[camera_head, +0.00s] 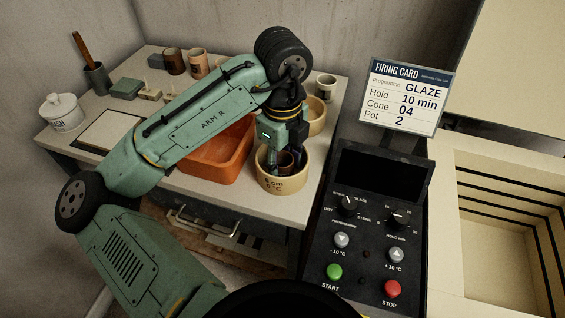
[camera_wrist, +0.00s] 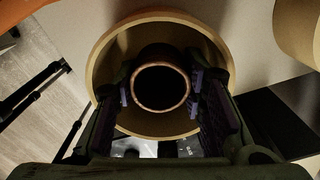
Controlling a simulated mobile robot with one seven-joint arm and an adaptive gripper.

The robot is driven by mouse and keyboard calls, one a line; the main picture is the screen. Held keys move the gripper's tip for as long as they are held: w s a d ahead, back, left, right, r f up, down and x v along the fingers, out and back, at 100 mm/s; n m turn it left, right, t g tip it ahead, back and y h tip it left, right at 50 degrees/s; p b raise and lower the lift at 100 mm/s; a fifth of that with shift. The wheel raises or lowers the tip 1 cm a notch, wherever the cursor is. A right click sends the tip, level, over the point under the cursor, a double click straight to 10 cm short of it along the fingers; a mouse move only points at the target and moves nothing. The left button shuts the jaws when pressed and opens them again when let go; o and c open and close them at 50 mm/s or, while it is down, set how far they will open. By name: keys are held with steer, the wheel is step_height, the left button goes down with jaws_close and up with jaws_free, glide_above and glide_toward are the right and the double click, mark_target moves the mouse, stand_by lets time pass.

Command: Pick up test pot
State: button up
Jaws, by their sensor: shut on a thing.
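The test pot is a small dark brown cup with a lighter rim, seen from above in the wrist view (camera_wrist: 161,84). It stands inside a larger cream bowl (camera_wrist: 106,62). In the head view the cream bowl (camera_head: 283,184) sits near the front right edge of the worktable and has dark lettering on its side. Part of the brown pot (camera_head: 286,160) shows above its rim. My gripper (camera_wrist: 160,92) reaches down into the bowl, with one finger on each side of the pot, shut on it. The pot's lower part is hidden.
An orange tub (camera_head: 215,158) stands left of the bowl. Another cream bowl (camera_head: 316,117) is close behind it. Several cups stand at the back. The black control panel (camera_head: 364,235), firing card (camera_head: 402,97) and open kiln (camera_head: 500,200) are at the right.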

steer(key=shift+r, duration=0.15)
step_height(320, 180, up, 10)
stand_by(0.4)
stand_by(0.8)
steer(key=w+a+r+p, duration=0.2)
steer(key=a+r+p, duration=0.3)
steer(key=a+p, duration=0.15)
steer(key=w+a+f, duration=0.3)
steer(key=a, duration=0.5)
steer(key=shift+a+b, duration=0.15)
steer(key=shift+b, duration=0.25)
steer(key=shift+f, duration=0.15)
steer(key=shift+f+b, duration=1.8)
steer(key=shift+f, duration=2.05)
